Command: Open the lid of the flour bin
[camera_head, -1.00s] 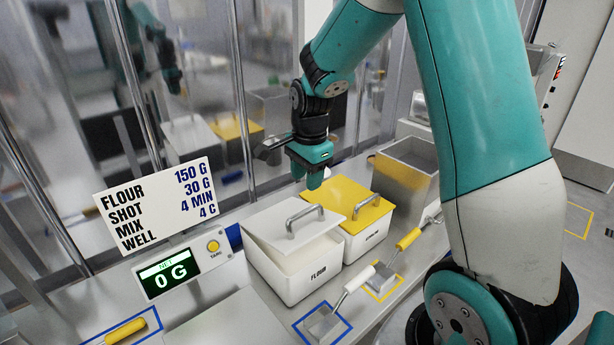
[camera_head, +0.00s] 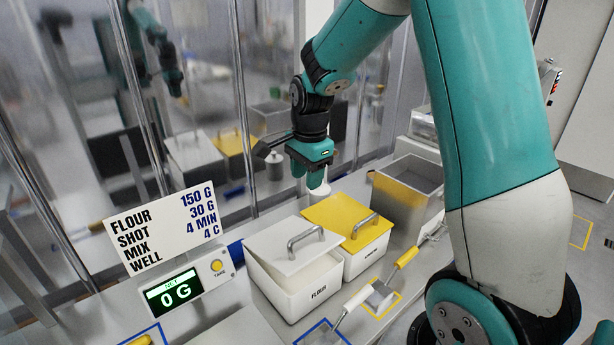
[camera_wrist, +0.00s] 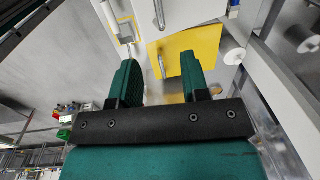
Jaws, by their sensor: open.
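The flour bin (camera_head: 312,293) is a white box labelled FLOUR on the counter in the head view. Its white lid (camera_head: 280,243) with a grey bar handle (camera_head: 304,237) lies on top and looks slightly askew; I cannot tell whether there is a gap all round. In the wrist view, the white lid (camera_wrist: 190,16) is at the top edge, partly cut off. My gripper (camera_head: 308,178) is open and empty, fingers pointing down, above and behind the bins, apart from the lid. In the wrist view, its fingers (camera_wrist: 160,75) are spread, with the yellow lid beyond them.
A bin with a yellow lid (camera_head: 333,215) stands right beside the flour bin. A grey open container (camera_head: 400,205) is farther right. Scoops with white (camera_head: 357,298) and yellow (camera_head: 407,256) handles lie in front. A scale display (camera_head: 182,290) and recipe sign (camera_head: 160,225) stand left. A glass wall is behind.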

